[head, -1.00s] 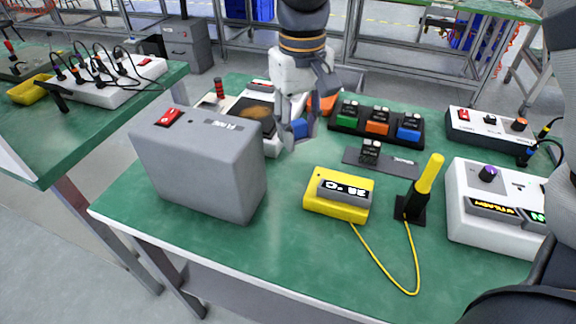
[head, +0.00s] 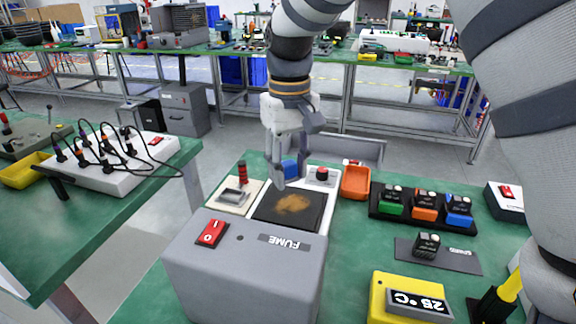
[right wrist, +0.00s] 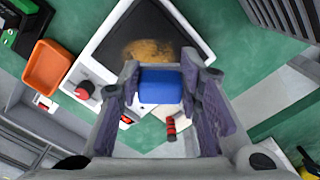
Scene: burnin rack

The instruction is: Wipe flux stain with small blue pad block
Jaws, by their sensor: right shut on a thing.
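The small blue pad block (head: 290,168) is held between the fingers of my right gripper (head: 290,178), which is shut on it. In the right wrist view the blue pad (right wrist: 161,86) sits between the two fingers. The brown-orange flux stain (head: 292,204) is on a dark plate (head: 268,212) set in a white unit. The stain also shows in the right wrist view (right wrist: 148,50), beyond the pad. The pad appears held above the plate's far side, apart from the stain. My left gripper is not in view.
A grey box marked FUME (head: 240,270) stands in front of the plate. An orange tray (head: 355,182) is right of it, then a black rack of coloured blocks (head: 422,206). A red-and-black post (head: 242,172) stands left. A yellow temperature unit (head: 408,298) is at front right.

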